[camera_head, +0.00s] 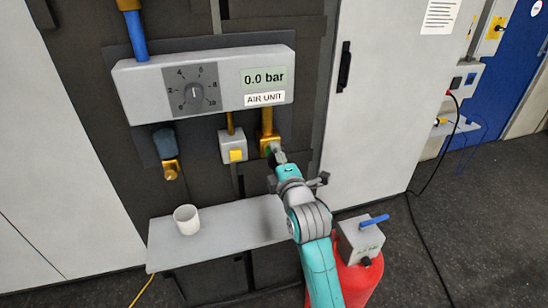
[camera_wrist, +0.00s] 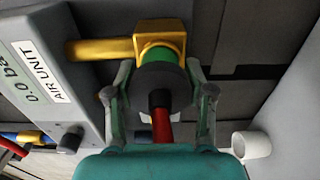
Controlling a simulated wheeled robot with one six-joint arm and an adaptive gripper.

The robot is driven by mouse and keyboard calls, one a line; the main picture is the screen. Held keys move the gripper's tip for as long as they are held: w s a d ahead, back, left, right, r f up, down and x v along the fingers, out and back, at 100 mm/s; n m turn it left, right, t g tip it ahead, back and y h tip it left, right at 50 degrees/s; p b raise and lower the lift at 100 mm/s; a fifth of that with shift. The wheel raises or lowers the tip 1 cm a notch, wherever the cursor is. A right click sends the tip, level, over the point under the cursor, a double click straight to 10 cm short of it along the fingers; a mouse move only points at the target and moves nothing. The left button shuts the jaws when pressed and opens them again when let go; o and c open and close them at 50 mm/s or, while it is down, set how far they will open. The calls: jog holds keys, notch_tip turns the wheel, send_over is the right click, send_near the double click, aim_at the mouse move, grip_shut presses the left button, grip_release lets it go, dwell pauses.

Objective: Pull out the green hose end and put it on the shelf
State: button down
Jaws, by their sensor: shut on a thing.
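The green hose end (camera_wrist: 160,57) sits against the brass fitting (camera_wrist: 162,37) in the wrist view, with a dark round collar (camera_wrist: 160,86) nearer the camera. A red piece (camera_wrist: 162,126) runs from the collar toward my gripper. My gripper (camera_wrist: 160,68) has one finger on each side of the hose end and is shut on it. In the head view my gripper (camera_head: 275,155) is at the brass fitting (camera_head: 267,130) below the air unit; it mostly hides the hose end there. The grey shelf (camera_head: 240,232) is lower, to the left of my arm.
A white cup (camera_head: 186,220) stands on the shelf's left part; the shelf's middle is clear. The air unit (camera_head: 215,80) reads 0.0 bar. A grey block with a yellow button (camera_head: 235,150) is left of the fitting. A red tank (camera_head: 352,275) stands right of the shelf.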

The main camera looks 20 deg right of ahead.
jog(key=shift+s, duration=2.8)
